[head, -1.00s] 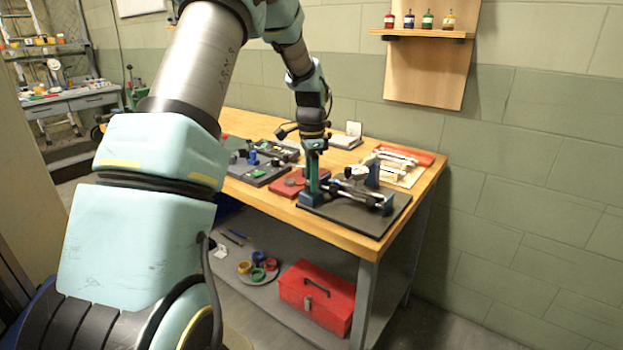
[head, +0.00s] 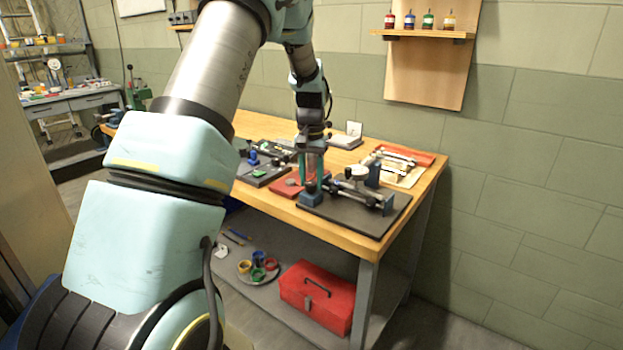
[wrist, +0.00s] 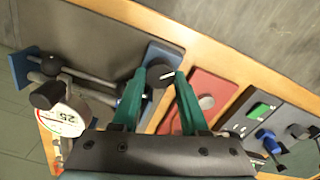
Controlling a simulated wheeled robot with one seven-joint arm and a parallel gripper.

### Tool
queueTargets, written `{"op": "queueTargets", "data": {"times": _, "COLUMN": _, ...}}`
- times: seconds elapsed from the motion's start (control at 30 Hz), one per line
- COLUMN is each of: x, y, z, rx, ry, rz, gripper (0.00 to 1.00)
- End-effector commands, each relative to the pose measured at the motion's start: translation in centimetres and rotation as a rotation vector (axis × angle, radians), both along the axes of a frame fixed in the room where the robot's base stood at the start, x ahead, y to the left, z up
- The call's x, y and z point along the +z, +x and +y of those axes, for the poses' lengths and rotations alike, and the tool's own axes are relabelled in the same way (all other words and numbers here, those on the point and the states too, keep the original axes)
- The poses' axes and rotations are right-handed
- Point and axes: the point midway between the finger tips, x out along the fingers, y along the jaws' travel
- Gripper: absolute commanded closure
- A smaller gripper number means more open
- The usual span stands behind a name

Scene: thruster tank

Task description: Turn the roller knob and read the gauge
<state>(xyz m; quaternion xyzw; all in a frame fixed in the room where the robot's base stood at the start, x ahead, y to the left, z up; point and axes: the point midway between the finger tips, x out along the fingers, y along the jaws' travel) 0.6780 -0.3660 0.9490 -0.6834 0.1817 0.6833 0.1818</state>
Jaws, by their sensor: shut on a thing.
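The roller knob (wrist: 161,76) is dark and round with a pale line on its face, at the end of the roller fixture. My gripper (wrist: 164,78) has green fingers, one on each side of the knob, shut on it. In the head view my gripper (head: 312,184) points down at the near left end of the fixture. The roller rod (wrist: 95,78) runs between blue end blocks on a dark plate (head: 365,220). The round white dial gauge (wrist: 66,118) stands beside the rod, partly behind a dark cylinder; its reading is too small to tell. It also shows in the head view (head: 356,173).
A red plate (wrist: 212,92) with a grey knob lies close beside the fixture. A tray of tools (head: 398,172) is at the right. A red toolbox (head: 316,292) sits on the lower shelf.

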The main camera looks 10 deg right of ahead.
Motion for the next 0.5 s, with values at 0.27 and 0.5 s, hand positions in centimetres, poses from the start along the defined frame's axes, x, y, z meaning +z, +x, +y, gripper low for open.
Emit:
{"op": "queueTargets", "data": {"times": 0.27, "x": 0.09, "y": 0.04, "z": 0.08, "rx": 0.261, "ry": 0.002, "rz": -0.001, "gripper": 1.00}}
{"op": "queueTargets", "data": {"times": 0.5, "x": 0.06, "y": 0.02, "z": 0.10, "rx": 0.459, "ry": 0.001, "rz": -0.001, "gripper": 1.00}}
